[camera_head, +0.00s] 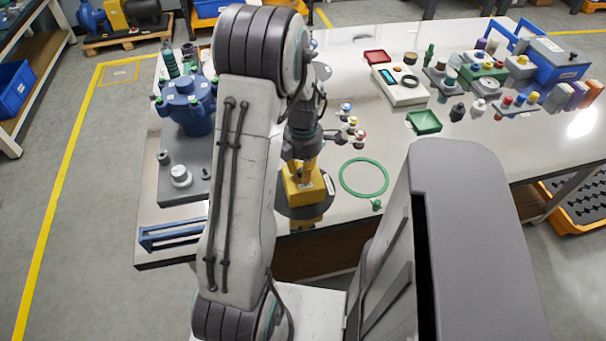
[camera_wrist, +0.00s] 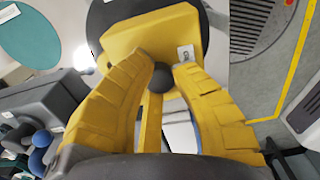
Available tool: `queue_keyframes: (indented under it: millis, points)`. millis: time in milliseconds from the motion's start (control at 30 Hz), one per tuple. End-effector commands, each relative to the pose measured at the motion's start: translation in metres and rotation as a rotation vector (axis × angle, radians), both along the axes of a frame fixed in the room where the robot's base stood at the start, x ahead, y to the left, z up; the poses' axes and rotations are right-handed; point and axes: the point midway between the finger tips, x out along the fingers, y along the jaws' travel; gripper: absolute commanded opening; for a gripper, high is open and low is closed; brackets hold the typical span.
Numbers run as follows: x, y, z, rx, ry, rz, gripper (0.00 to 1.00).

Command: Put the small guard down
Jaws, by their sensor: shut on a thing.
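The small guard (camera_head: 302,188) is a yellow block with a white label and a dark round knob. It also shows in the wrist view (camera_wrist: 125,45), with its knob (camera_wrist: 157,78) between my fingertips. My gripper (camera_head: 308,168) has yellow fingers and points down at the guard from above; in the wrist view (camera_wrist: 160,75) both fingers close on the knob. A dark round disc (camera_head: 285,211) on the bench lies beneath the guard. I cannot tell whether the guard touches the disc.
A green ring (camera_head: 342,187) lies right of the guard on the white bench. A blue pump housing (camera_head: 190,112) on a grey plate stands left, with a blue frame (camera_head: 170,238) in front of it. A green tray (camera_head: 424,122) and several test parts fill the back right.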

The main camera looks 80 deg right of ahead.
Motion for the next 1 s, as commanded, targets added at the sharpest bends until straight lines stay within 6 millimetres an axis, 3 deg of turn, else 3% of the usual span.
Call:
queue_keyframes:
  millis: [200,667,700,867,1000]
  points:
    - [0.0,0.0,-0.019,0.001,0.0,0.0,0.0]
    - [0.0,0.0,-0.024,-0.001,0.0,0.0,0.0]
    - [0.0,0.0,-0.023,0.0,0.0,0.0,0.27]
    - [0.0,0.0,-0.023,0.0,0.0,0.0,0.41]
    - [0.0,0.0,-0.023,0.0,0.0,0.0,0.42]
